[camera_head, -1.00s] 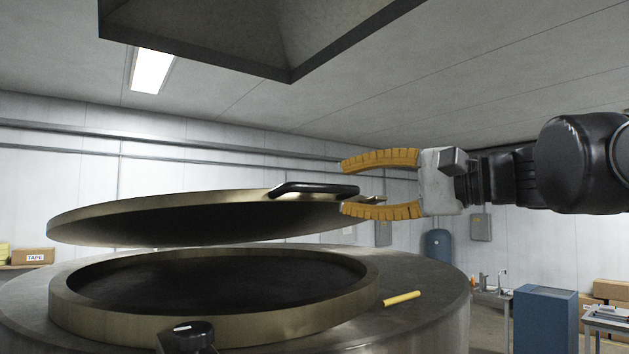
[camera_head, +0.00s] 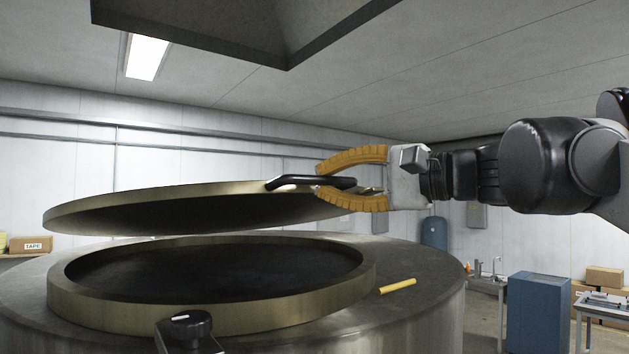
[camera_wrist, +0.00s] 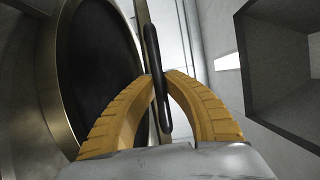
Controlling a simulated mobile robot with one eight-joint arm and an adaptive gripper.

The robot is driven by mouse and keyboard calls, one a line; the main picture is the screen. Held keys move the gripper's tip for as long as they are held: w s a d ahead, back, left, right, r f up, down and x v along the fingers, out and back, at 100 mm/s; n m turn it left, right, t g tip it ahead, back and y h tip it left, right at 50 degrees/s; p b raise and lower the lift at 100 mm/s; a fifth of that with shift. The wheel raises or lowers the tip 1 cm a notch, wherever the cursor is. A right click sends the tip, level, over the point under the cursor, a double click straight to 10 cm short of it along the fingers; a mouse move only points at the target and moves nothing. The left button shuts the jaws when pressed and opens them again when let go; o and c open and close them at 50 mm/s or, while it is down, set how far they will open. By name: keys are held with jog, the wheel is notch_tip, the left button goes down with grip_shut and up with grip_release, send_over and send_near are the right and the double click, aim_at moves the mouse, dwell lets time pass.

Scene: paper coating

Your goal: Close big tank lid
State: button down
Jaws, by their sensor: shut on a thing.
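The big tank (camera_head: 430,270) has a round brass-coloured rim (camera_head: 210,318) around a dark opening. Its lid (camera_head: 110,211), a brass-edged disc, is tilted above the opening, apart from the rim on the near side. A black handle (camera_head: 300,181) sits on the lid's right part. My gripper (camera_head: 320,180), with curved orange fingers, is shut on the handle, one finger above and one below. In the wrist view the handle (camera_wrist: 152,60) runs between the fingertips, with the lid edge (camera_wrist: 141,15) beside it and the dark opening at left.
A black knob (camera_head: 190,325) stands in front of the tank rim. A yellow stick (camera_head: 397,286) lies on the tank top at right. A grey hood (camera_head: 260,25) hangs above. A blue cabinet (camera_head: 540,312) stands at the right.

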notch_tip(320, 180, down, 18)
jog(key=s+d+n+t+y+b, duration=0.1)
jog(key=b, duration=1.1)
jog(key=shift+s+f+y, duration=0.25)
jog(key=shift+s+y, duration=0.15)
jog(key=shift+d, duration=0.1)
jog(key=c, duration=1.5)
grip_release()
jog(key=shift+o, duration=0.4)
jog(key=shift+w, duration=0.1)
jog(key=shift+r, duration=0.1)
jog(key=v, duration=1.2)
